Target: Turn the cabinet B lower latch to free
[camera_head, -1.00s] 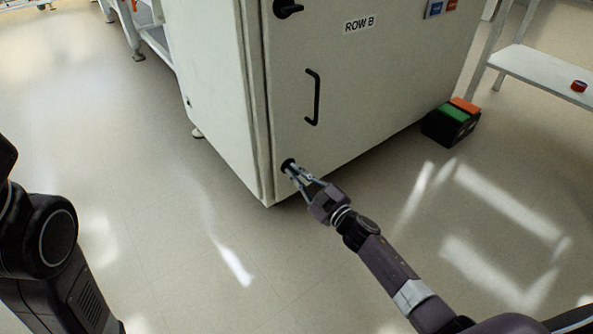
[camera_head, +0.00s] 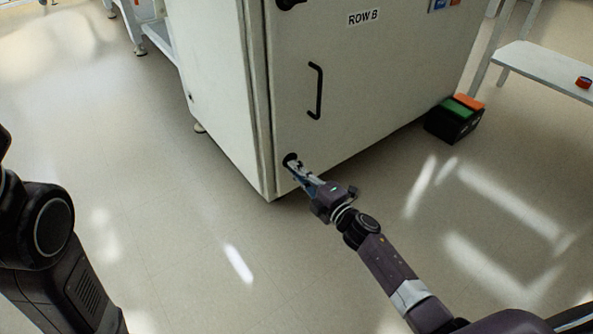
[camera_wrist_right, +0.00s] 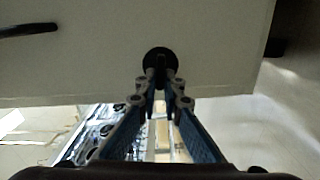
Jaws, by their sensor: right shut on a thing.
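The white cabinet marked ROW B (camera_head: 230,90) stands in the upper middle of the head view. Its lower latch (camera_head: 290,160) is a black round knob near the bottom left of the door. My right gripper (camera_head: 297,168) is shut on the lower latch. In the right wrist view, the fingertips of my right gripper (camera_wrist_right: 160,80) meet on the latch (camera_wrist_right: 158,57), which shows as a dark disc behind them. The fingers hide part of the latch, so its exact turn is hard to tell. My left gripper is not in view; only my left arm shows.
A black door handle (camera_head: 316,91) and an upper latch (camera_head: 290,3) are on the same door. A black box with green and orange parts (camera_head: 455,119) lies on the floor right of the cabinet. A white shelf (camera_head: 540,68) stands at the right. The floor in front is clear.

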